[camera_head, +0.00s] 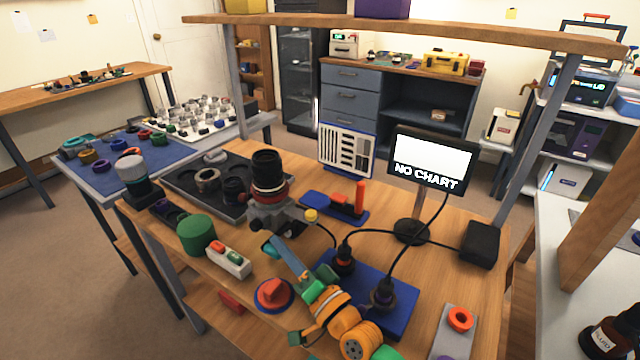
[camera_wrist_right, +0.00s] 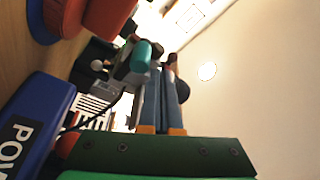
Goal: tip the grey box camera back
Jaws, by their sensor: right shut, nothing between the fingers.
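The grey box camera (camera_head: 278,216) is on the wooden bench, left of centre in the head view. A black lens with a red ring (camera_head: 268,178) points up from it. My right gripper (camera_head: 275,245) comes from the lower right, with its fingers together and empty, close to the camera's near side by a teal knob-like part (camera_head: 267,252). In the right wrist view the shut fingers (camera_wrist_right: 163,90) reach towards a grey part with a teal cylinder (camera_wrist_right: 145,56). I cannot tell whether they touch it. My left gripper is not in view.
A blue box (camera_head: 385,298) with cables and a red button (camera_head: 273,293) lie near my right arm. A green cylinder (camera_head: 196,235), a white switch box (camera_head: 229,261) and a black tray (camera_head: 182,184) are left of the camera. A monitor reading NO CHART (camera_head: 431,160) stands right.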

